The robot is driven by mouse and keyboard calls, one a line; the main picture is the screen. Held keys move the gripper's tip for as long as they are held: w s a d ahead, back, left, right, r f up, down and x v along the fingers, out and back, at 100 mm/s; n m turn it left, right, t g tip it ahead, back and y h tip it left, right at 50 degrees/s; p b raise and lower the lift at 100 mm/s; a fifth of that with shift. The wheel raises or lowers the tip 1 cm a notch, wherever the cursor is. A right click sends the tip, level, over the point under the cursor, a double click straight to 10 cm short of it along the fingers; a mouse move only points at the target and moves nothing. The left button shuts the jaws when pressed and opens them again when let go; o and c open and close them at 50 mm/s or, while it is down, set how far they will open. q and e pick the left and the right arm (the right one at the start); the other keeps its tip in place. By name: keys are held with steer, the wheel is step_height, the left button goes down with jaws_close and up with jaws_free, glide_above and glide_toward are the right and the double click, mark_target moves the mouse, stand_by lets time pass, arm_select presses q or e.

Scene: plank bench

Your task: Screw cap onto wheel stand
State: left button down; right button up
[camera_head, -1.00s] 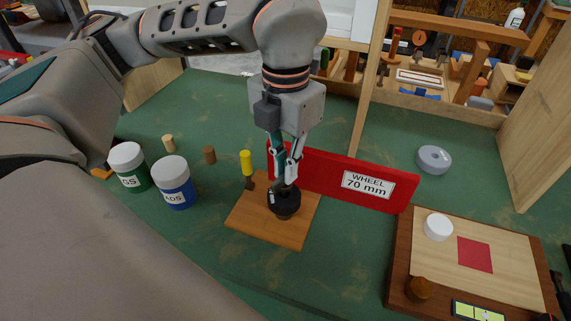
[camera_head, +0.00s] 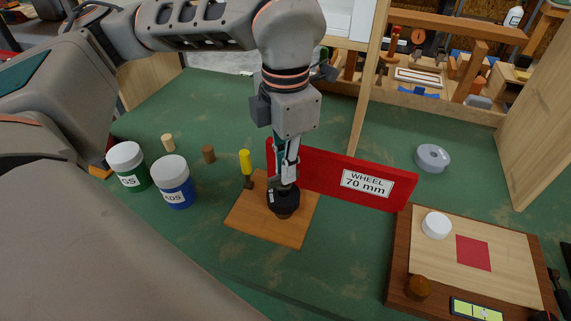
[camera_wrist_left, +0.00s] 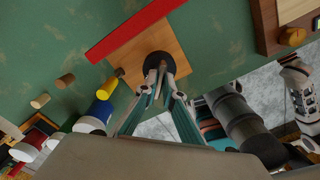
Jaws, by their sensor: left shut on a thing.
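My left gripper (camera_head: 284,183) points down over the wooden base of the wheel stand (camera_head: 262,230). It is shut on a black cap (camera_head: 285,202), which sits upright over the middle of the base. In the left wrist view the fingertips (camera_wrist_left: 160,82) close on the round black cap (camera_wrist_left: 158,61) above the square wooden base (camera_wrist_left: 138,56). What is under the cap is hidden. A red board (camera_head: 330,178) with a white label reading "WHEEL 70 mm" stands behind the base.
A yellow-handled screwdriver (camera_head: 246,165) stands by the base's back left corner. A green-banded jar (camera_head: 129,167) and a blue-banded jar (camera_head: 173,182) stand left. A wooden board (camera_head: 450,285) with a white disc (camera_head: 436,225) lies right. A grey roll (camera_head: 432,158) stands behind it.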

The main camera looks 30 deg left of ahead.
arm_select(q)
steer(key=shift+m, duration=1.4)
steer(key=m, duration=0.2)
steer(key=shift+d+m, duration=0.1)
steer(key=shift+m, duration=0.3)
steer(key=c, duration=2.1)
jaws_free()
